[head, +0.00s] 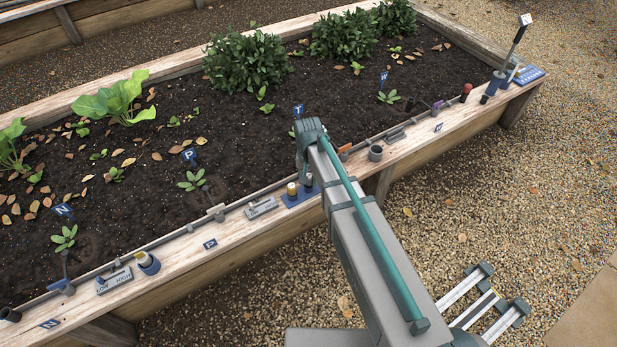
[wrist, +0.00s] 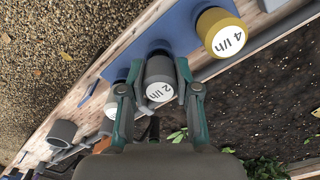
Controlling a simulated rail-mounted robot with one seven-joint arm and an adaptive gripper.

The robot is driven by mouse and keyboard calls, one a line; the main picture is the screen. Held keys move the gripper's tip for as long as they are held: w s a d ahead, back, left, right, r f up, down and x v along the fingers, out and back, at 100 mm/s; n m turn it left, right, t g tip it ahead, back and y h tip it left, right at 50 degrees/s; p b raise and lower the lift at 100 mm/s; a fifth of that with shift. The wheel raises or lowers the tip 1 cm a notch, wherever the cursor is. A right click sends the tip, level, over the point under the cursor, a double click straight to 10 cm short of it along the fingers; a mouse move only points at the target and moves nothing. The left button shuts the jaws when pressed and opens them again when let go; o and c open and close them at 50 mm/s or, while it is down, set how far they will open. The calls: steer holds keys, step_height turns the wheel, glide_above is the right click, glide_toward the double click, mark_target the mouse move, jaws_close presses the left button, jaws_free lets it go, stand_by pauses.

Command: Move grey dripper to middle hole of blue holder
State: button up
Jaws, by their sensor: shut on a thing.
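The grey dripper (wrist: 160,70), its white face marked "2 l/h", sits between the two fingers of my gripper (wrist: 158,90) in the wrist view. My gripper is shut on it. It is over the blue holder (wrist: 177,28), between a yellow-capped dripper marked "4 l/h" (wrist: 221,32) and another white-faced dripper (wrist: 112,105). I cannot tell whether its base is seated in the middle hole. In the head view the blue holder (head: 290,202) stands on the bed's wooden ledge, with the yellow dripper (head: 292,189) upright in it.
A grey open cup (head: 375,153) stands on the ledge right of my arm; it also shows in the wrist view (wrist: 62,132). A pipe runs along the soil edge.

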steer(key=shift+f, duration=0.35)
steer(key=o, duration=1)
steer(key=shift+o, duration=0.2)
steer(key=o, duration=0.5)
steer(key=shift+c, duration=0.2)
steer(key=shift+r, duration=0.1)
steer(key=shift+r+p, duration=2.75)
steer(key=shift+r, duration=0.7)
